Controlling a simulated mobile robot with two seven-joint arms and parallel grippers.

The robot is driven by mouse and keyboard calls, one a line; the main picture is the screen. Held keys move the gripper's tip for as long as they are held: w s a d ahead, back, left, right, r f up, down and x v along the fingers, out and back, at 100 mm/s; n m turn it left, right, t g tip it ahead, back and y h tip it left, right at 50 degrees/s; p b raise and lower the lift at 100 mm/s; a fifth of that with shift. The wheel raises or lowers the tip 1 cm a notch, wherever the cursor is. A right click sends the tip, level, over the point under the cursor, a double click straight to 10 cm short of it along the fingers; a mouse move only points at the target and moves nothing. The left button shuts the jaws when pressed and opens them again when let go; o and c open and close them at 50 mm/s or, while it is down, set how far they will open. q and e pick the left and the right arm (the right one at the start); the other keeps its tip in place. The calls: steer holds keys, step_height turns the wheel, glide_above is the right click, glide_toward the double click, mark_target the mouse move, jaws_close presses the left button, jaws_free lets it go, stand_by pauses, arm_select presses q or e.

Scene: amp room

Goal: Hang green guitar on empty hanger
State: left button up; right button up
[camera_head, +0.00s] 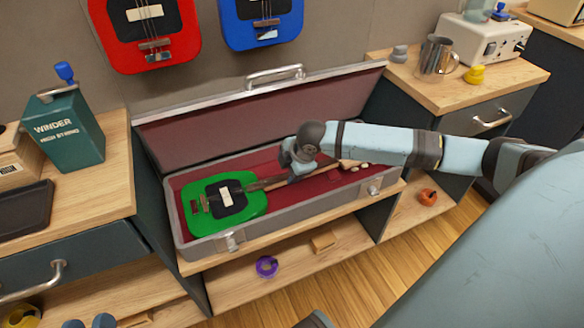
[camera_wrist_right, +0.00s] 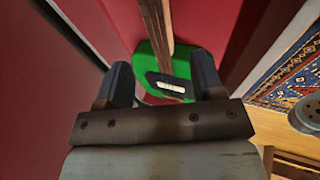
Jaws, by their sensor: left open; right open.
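The green guitar (camera_head: 200,222) lies face up in the open grey case (camera_head: 180,232), its body at the left end and its neck running right. My right gripper (camera_head: 290,176) is over the neck, open; its own fingers hide part of it from the head. In the right wrist view the open right gripper (camera_wrist_right: 162,80) has the neck and green guitar body (camera_wrist_right: 183,68) beyond its fingers; contact cannot be told. My left gripper (camera_head: 89,322) shows only two spaced fingertips at the bottom left edge, open and empty. No empty hanger is in view.
A red guitar (camera_head: 125,22) and a blue guitar (camera_head: 238,28) hang on the wall above the raised case lid (camera_head: 220,120). Wooden-topped cabinets stand on both sides; a teal winder box (camera_head: 65,132) is on the left one, a metal mug (camera_head: 437,56) on the right.

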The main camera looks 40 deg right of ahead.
mark_target(280, 180)
steer(key=b+x, duration=0.2)
steer(key=x, duration=0.1)
steer(key=shift+f, duration=0.25)
steer(key=shift+x, duration=1)
arm_select(q)
steer(key=shift+d+h, duration=0.55)
steer(key=shift+h, duration=0.15)
arm_select(e)
steer(key=shift+x, duration=1.1)
steer(key=shift+w+a, duration=0.1)
jaws_close()
